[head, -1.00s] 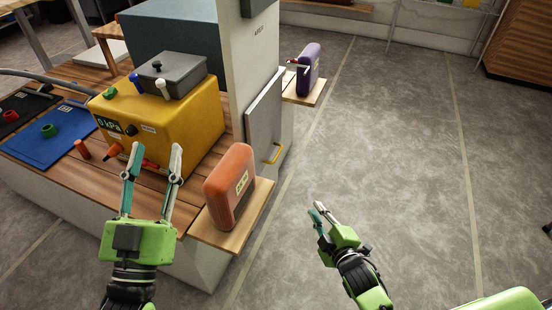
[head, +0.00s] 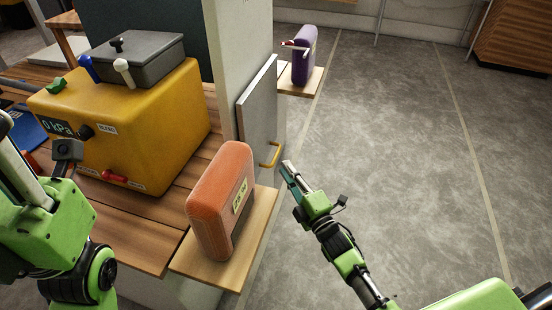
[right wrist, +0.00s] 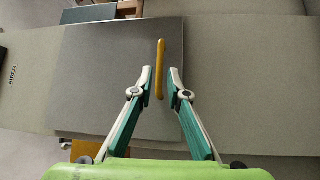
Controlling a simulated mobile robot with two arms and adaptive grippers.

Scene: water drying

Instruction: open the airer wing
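The airer wing is a flat grey panel (head: 258,108) standing upright against the side of a pale post in the head view. A yellow handle (head: 272,155) sits at its lower right edge. My right gripper (head: 287,170) is just right of the handle, pointing at it. In the right wrist view the gripper (right wrist: 160,80) is open, with the yellow handle (right wrist: 160,70) seen between its fingertips and the grey panel (right wrist: 108,75) behind; no finger visibly touches the handle. My left gripper (head: 40,215) is at the left edge of the head view, its fingers not clearly visible.
An orange case (head: 220,200) stands on a small wooden shelf (head: 250,245) below the panel. A purple case (head: 304,55) stands on a farther shelf (head: 301,86). A yellow box (head: 150,120) is on the bench at left. The grey floor (head: 400,130) at right is open.

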